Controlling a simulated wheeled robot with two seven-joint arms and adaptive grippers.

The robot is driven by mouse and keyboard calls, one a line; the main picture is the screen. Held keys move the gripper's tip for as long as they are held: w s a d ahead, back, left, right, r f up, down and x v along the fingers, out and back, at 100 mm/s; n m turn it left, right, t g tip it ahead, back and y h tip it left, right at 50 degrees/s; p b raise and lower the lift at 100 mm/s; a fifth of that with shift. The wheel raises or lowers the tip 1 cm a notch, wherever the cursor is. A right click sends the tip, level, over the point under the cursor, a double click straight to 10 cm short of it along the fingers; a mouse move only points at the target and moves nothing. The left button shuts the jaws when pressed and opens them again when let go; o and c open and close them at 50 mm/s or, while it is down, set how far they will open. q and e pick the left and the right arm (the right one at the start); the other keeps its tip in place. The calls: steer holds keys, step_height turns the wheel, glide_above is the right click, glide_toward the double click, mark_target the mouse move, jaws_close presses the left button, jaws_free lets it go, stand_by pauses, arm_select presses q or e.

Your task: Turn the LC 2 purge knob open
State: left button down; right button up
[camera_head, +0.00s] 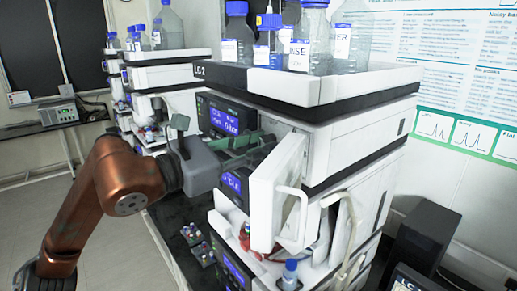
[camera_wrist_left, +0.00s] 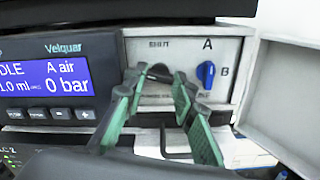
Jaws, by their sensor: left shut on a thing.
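The LC 2 stack (camera_head: 232,78) stands in the middle of the head view, with its white door (camera_head: 277,190) swung open. In the left wrist view, the dark round purge knob (camera_wrist_left: 160,71) sits on a light panel (camera_wrist_left: 185,46) under a "SHUT" label. My left gripper (camera_wrist_left: 157,80) has green-padded fingers, one on each side of this knob, and is shut on it. The fingers hide part of the knob and the label below it, so its exact angle is unclear. In the head view, my left gripper (camera_head: 262,148) reaches in at the open door. My right gripper is not in view.
A blue selector knob (camera_wrist_left: 206,74) marked A and B is just right of the purge knob. A lit display (camera_wrist_left: 45,78) reads 0 bar at the left. Bottles (camera_head: 299,50) stand on top of LC 2. Another stack (camera_head: 165,75) stands behind at left.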

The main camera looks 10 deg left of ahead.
arm_select(q)
steer(key=shift+n+b, duration=0.4)
steer(key=shift+n, duration=1.1)
steer(key=c, duration=1.6)
jaws_free()
steer(key=v, duration=0.8)
